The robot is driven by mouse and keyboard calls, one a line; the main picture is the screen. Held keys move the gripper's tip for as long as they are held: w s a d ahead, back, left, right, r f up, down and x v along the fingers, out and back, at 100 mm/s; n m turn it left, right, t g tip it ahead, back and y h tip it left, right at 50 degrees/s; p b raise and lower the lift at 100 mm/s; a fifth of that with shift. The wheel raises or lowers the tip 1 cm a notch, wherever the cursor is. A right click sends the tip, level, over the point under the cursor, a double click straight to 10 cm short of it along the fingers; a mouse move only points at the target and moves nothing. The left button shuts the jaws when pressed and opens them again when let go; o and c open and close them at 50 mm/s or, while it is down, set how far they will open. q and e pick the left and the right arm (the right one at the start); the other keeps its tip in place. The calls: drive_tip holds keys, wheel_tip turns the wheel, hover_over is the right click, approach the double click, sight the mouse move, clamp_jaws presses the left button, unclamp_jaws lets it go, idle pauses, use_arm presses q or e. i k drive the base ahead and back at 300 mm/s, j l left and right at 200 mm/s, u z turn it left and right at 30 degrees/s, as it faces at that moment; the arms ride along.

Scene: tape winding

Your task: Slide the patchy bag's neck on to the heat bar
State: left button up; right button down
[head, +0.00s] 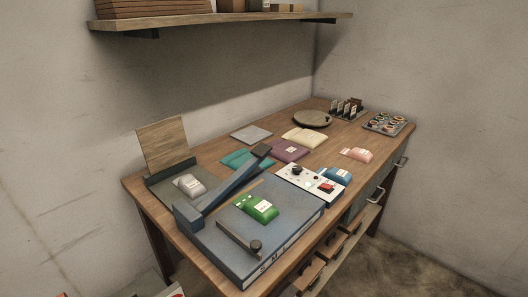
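A green bag (261,208) with pale patches and a white label lies flat on the blue-grey bed (238,243) of the sealer. It looks like the patchy bag. The sealer's long blue arm (222,187) slants up across the bed behind the bag, its dark end raised. The heat bar itself is hard to make out under this arm, and I cannot tell whether the bag's neck touches it. A control panel (311,182) with a red switch adjoins the bed. Neither of my grippers is in view.
A grey-white bag (189,186) lies left of the arm by an upright wooden board (163,144). Teal (236,159), purple (289,151), cream (305,138), blue (338,176) and pink (357,155) bags lie behind and right. A round plate (313,118) and a tray (389,122) stand farther back.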

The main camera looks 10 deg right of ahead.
sight(260, 210)
drive_tip(key=l+u, duration=0.1)
drive_tip(key=u, duration=0.95)
drive_tip(key=l+u, duration=0.4)
drive_tip(key=k+l+u, duration=0.2)
drive_tip(key=l+u, duration=0.2)
drive_tip(key=k+l+u, duration=0.15)
drive_tip(key=l+u, duration=0.2)
drive_tip(key=k+l+u, duration=0.2)
drive_tip(key=u, duration=0.2)
drive_tip(key=k+l+u, duration=0.1)
drive_tip(key=k+l, duration=0.4)
drive_tip(key=k+l+u, duration=0.1)
drive_tip(key=k+l, duration=0.3)
drive_tip(key=k, duration=0.15)
drive_tip(key=k+l+u, duration=0.1)
drive_tip(key=k+l, duration=0.3)
drive_tip(key=k, duration=0.15)
